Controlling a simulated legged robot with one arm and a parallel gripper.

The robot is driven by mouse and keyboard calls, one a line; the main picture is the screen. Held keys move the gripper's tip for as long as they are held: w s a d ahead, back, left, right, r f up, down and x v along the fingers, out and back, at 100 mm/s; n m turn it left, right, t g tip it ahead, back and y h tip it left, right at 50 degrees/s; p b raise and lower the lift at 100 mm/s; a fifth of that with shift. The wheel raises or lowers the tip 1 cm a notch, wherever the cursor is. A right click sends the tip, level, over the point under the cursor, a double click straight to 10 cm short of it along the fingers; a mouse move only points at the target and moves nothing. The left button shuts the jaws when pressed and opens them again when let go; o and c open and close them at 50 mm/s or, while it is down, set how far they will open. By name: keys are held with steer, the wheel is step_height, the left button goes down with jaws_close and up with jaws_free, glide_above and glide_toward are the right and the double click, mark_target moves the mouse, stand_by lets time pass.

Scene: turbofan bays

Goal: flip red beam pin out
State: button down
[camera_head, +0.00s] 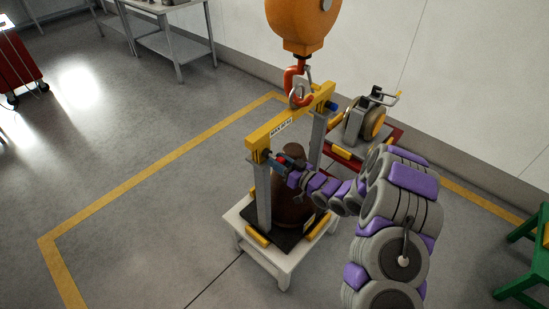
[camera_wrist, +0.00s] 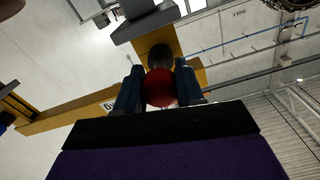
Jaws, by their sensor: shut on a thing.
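The yellow lifting beam (camera_head: 308,105) hangs level from an orange-red hook (camera_head: 297,85). It also shows in the wrist view (camera_wrist: 70,115). The red beam pin (camera_wrist: 158,88) shows as a round red knob between my dark fingers, at the beam's near left end. My gripper is shut on the red pin. A dark blue pin (camera_head: 333,106) is at the beam's far right end.
A brown rounded load (camera_head: 291,207) stands under the beam on a white stand (camera_head: 284,270). A second unit (camera_head: 364,125) sits on a red base behind. A green stand (camera_head: 527,247) is at the right edge.

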steer(key=c, duration=0.7)
jaws_free()
steer(key=shift+s+d, duration=0.1)
steer(key=p+v, duration=0.2)
steer(key=v, duration=1.5)
steer(key=shift+d+f, duration=0.1)
steer(key=shift+f, duration=0.05)
